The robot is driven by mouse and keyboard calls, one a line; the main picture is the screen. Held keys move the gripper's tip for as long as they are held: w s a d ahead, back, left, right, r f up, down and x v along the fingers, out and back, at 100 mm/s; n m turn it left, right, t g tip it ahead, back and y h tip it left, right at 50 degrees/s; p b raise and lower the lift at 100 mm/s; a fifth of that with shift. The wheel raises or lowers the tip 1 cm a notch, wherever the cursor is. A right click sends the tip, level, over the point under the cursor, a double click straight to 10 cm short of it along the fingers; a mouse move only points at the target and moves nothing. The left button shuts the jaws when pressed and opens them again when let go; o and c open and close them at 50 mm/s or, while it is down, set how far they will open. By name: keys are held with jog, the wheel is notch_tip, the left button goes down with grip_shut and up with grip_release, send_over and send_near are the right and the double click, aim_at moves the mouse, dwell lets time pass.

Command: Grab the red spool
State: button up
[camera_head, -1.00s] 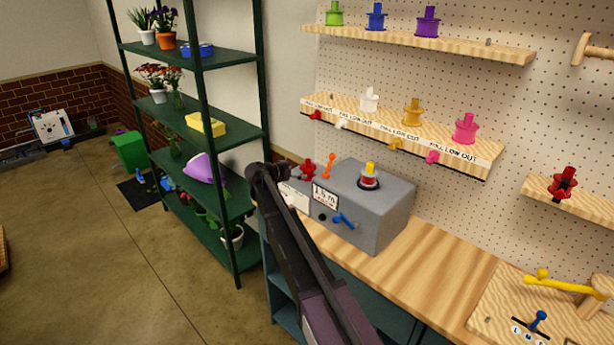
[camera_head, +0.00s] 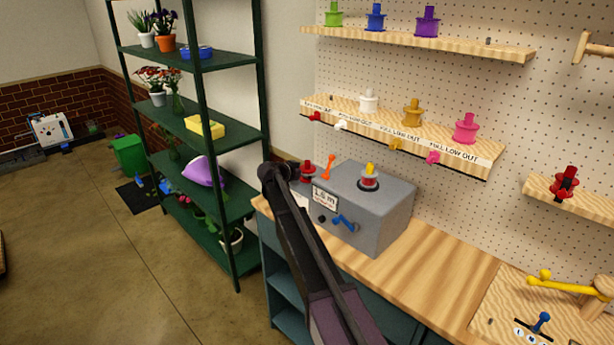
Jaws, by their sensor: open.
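A red spool-shaped piece (camera_head: 307,171) shows at the left end of the grey machine (camera_head: 385,215), just right of my gripper (camera_head: 294,172). My gripper is small and dark here, and its fingers are hard to make out. It is open, and I cannot tell whether it touches the red piece. Another red spool-like piece with black parts (camera_head: 564,183) is on the small right shelf. A yellow spool (camera_head: 370,170) stands on a red and black base on top of the machine.
The machine has an orange lever (camera_head: 328,167), a blue crank (camera_head: 345,222) and a display. Wall shelves (camera_head: 345,115) hold several coloured spools. A green rack (camera_head: 235,195) with plants stands left.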

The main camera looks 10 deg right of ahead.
aim_at(308, 161)
jog(key=shift+w+d+f, duration=0.3)
jog(key=shift+d, duration=0.15)
jog(key=c, duration=0.9)
jog(key=shift+r, duration=0.15)
jog(key=shift+c, duration=0.2)
notch_tip(308, 161, up, 10)
jog(key=p, duration=0.9)
jog(key=shift+p, duration=0.4)
